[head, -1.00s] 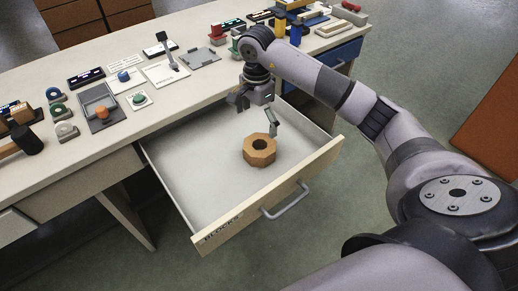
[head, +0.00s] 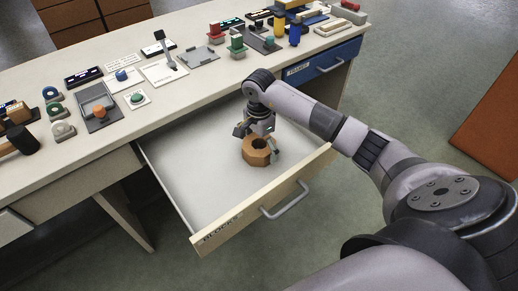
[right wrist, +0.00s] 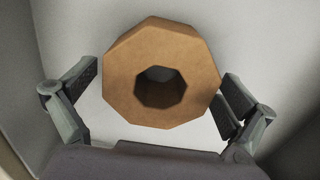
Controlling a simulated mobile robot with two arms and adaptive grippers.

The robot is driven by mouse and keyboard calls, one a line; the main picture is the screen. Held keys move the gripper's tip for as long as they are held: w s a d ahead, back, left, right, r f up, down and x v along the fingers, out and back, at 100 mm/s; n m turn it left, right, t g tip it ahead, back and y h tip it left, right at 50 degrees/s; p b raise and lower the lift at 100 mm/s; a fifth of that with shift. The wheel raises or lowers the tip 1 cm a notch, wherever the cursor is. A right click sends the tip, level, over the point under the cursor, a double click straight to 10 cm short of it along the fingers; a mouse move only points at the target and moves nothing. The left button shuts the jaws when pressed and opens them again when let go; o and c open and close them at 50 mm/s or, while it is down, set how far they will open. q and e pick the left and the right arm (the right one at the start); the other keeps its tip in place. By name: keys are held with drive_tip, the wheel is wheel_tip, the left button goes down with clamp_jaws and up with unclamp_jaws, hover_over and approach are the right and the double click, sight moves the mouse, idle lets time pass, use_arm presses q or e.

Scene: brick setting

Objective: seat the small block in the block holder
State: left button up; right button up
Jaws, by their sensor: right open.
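A tan, eight-sided block with a hole through its middle (head: 256,151) lies in the open drawer (head: 190,180) labelled BLOCKS. In the right wrist view this block (right wrist: 125,75) sits between my two fingers, with a gap visible on the left side and little gap on the right. My right gripper (head: 257,144) is open and low over the block, one finger on either side; it also shows in the right wrist view (right wrist: 158,98). I cannot tell which item on the table is the block holder. My left gripper is out of view.
The drawer's front wall and handle (head: 286,203) stand on the near side. The table (head: 185,95) above holds a grey tray (head: 199,55), a hammer (head: 20,142), red and green pieces and several small fixtures. A blue drawer (head: 325,62) is closed. The drawer's left part is empty.

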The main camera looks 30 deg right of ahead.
drive_tip(key=c, duration=1.3)
drive_tip(key=shift+r, duration=0.1)
drive_tip(key=shift+c, duration=0.5)
